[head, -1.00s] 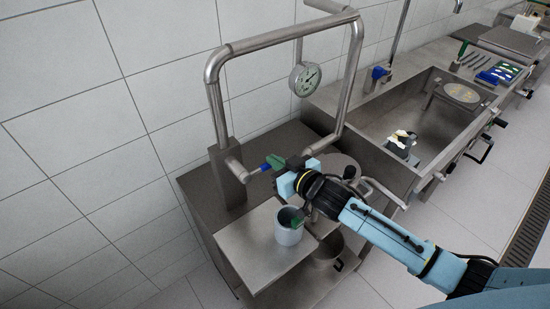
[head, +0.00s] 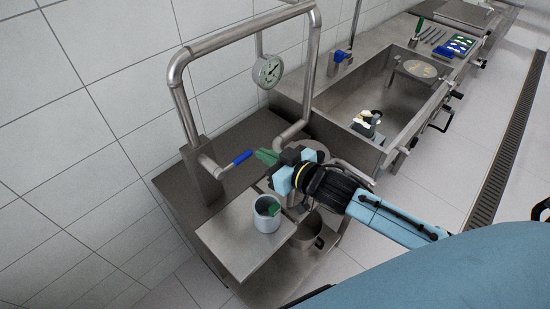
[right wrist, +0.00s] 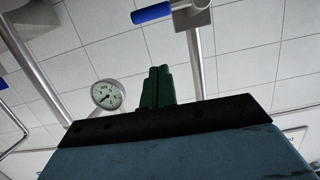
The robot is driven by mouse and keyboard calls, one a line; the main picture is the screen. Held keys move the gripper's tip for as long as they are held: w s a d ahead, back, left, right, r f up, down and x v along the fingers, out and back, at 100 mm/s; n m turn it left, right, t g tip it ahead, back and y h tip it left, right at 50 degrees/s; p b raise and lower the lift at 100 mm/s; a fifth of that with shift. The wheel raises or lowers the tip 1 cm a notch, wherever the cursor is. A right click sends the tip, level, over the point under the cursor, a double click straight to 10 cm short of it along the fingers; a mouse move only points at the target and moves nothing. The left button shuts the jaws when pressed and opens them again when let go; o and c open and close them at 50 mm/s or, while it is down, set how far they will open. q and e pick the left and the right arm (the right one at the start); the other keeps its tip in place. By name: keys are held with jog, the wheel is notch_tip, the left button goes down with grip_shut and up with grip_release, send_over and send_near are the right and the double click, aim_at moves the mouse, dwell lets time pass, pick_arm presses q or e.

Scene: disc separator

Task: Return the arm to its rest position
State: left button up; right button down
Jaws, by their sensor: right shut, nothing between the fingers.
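My right arm reaches in from the right in the head view. Its gripper (head: 264,157) has green fingers and is shut and empty, a little right of a blue-handled valve lever (head: 240,157) on the steel pipe. A gap shows between the fingertips and the lever. In the right wrist view the green fingers (right wrist: 158,87) are together, pointing up, with the blue lever handle (right wrist: 152,13) beyond them. My left gripper is in neither view.
A grey cup (head: 266,222) with something green in it stands on a steel plate (head: 226,238) below my gripper. A steel pot (head: 307,235) is beneath. A gauge (head: 268,71) hangs from the pipe frame. A sink (head: 345,98) lies to the right, with open floor beyond.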

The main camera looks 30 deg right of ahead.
jog(key=shift+v, duration=1.3)
